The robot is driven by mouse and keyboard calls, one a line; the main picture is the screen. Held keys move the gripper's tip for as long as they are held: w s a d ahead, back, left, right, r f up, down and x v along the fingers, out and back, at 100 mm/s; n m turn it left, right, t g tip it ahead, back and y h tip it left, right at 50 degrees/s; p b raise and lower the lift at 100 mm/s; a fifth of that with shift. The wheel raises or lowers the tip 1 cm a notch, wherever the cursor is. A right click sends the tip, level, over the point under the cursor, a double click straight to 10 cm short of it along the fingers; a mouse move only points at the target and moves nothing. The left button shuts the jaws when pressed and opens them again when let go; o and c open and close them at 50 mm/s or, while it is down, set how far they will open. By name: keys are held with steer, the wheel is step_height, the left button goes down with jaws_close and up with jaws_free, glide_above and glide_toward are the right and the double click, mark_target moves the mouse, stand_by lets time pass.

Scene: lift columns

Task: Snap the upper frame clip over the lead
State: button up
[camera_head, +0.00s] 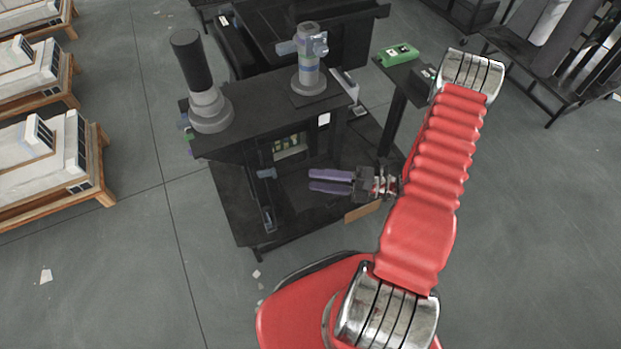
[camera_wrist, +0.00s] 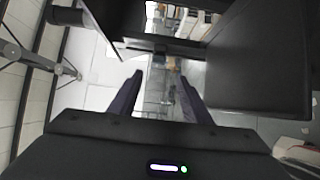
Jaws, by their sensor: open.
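My gripper (camera_head: 311,181) is open and empty, with two purple fingers pointing left toward the open front of a black frame (camera_head: 270,125). A small blue-grey part (camera_head: 266,173) sits inside the frame, left of the fingertips and apart from them. I cannot tell whether it is the upper clip. In the wrist view my gripper (camera_wrist: 159,76) shows its fingers spread apart, with a dark panel (camera_wrist: 262,60) to the right and a dark bar (camera_wrist: 150,44) ahead. The lead cannot be made out in either view.
A black cylinder on a grey base (camera_head: 211,108) and a grey-blue valve-like fitting (camera_head: 308,62) stand on the frame's top. Pallets with white units (camera_head: 45,155) stand left.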

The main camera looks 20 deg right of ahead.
steer(key=shift+s+d, duration=0.1)
steer(key=shift+d, duration=0.05)
